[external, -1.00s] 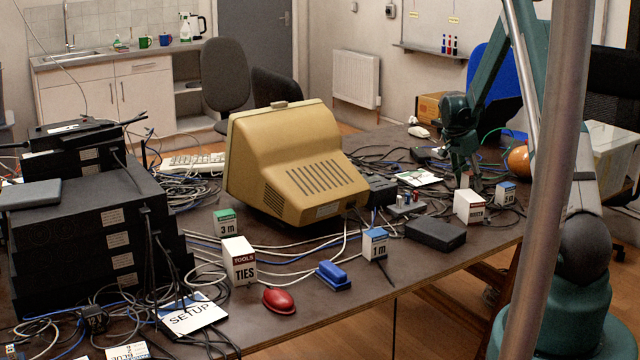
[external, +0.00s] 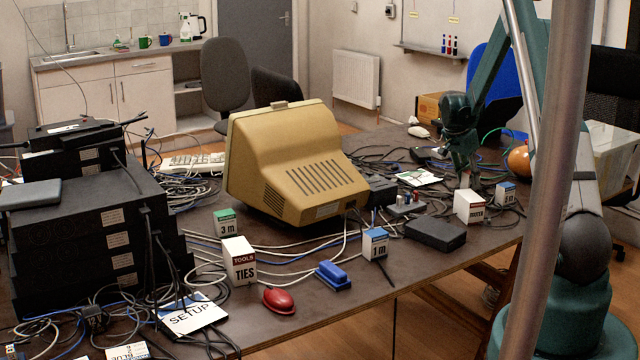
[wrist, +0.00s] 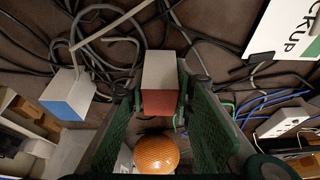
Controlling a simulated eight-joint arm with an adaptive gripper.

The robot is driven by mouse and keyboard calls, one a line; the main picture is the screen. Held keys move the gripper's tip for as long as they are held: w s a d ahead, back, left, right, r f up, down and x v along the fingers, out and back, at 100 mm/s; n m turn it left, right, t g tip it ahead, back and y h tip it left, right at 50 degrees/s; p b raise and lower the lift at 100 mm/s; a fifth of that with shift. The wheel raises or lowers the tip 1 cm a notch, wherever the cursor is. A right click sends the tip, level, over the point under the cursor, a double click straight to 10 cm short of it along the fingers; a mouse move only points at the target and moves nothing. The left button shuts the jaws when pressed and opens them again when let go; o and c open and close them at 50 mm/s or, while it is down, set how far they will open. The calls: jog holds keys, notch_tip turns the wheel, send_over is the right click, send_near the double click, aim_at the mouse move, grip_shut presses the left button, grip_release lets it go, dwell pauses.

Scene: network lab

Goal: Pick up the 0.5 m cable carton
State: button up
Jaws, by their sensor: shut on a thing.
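My gripper (wrist: 163,90) is shut on a small carton (wrist: 158,100) with a grey-white top and a dull red face. The carton sits between the two green fingers in the wrist view; no length label on it can be read. The held carton is mostly hidden there. I cannot tell whether it touches the table.
An orange ball (wrist: 155,153) is nearby. A black box (external: 435,233), loose cables and a printed card (external: 418,178) surround the spot.

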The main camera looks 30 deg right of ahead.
notch_tip(320, 180, up, 10)
jog(key=shift+f+p, duration=0.2)
jog(key=shift+p, duration=0.8)
